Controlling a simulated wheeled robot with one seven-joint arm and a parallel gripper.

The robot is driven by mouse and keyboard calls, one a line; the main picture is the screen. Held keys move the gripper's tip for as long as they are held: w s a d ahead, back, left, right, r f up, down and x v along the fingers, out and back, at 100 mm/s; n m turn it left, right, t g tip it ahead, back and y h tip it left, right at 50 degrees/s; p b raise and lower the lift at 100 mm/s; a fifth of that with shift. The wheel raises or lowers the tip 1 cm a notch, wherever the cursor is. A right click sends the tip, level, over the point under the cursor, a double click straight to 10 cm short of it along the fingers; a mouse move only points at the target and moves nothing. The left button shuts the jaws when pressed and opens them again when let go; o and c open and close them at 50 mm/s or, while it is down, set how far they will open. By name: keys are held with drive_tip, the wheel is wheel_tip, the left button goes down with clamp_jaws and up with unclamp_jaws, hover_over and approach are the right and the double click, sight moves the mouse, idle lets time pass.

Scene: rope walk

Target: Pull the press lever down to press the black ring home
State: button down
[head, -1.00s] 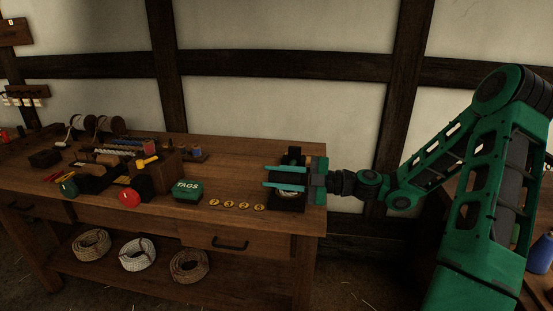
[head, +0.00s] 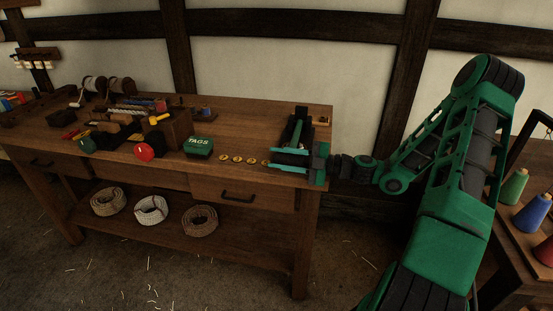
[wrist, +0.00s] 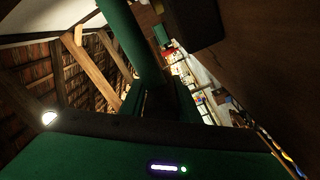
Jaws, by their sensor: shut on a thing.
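The small dark press (head: 301,113) stands at the right end of the wooden bench. Its dark green lever (head: 296,131) slants from the post down toward the front edge. My gripper (head: 276,158) reaches in from the right at the bench's front right corner, its two teal fingers pointing left, in front of the press post. It is shut on the lever's lower end, which the fingers mostly cover. The black ring cannot be made out; the gripper and lever hide the press base. The wrist view shows mainly green gripper parts and does not show the grip clearly.
Several yellow discs (head: 238,159) lie left of my gripper, beside a green TAGS box (head: 199,146). A red ball-shaped knob (head: 145,152) and tool holders stand further left. Coiled ropes (head: 150,209) lie on the lower shelf. Coloured cones (head: 515,186) stand on another table at right.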

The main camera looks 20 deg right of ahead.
drive_tip(key=shift+w+d+f, duration=0.1)
drive_tip(key=shift+d+f, duration=0.1)
drive_tip(key=shift+f, duration=0.35)
drive_tip(key=c, duration=1.6)
unclamp_jaws()
drive_tip(key=shift+o, duration=1)
drive_tip(key=shift+w+f, duration=0.15)
drive_tip(key=shift+a+r, duration=0.1)
drive_tip(key=shift+r, duration=0.15)
drive_tip(key=v, duration=1)
drive_tip(key=shift+s+d, duration=0.35)
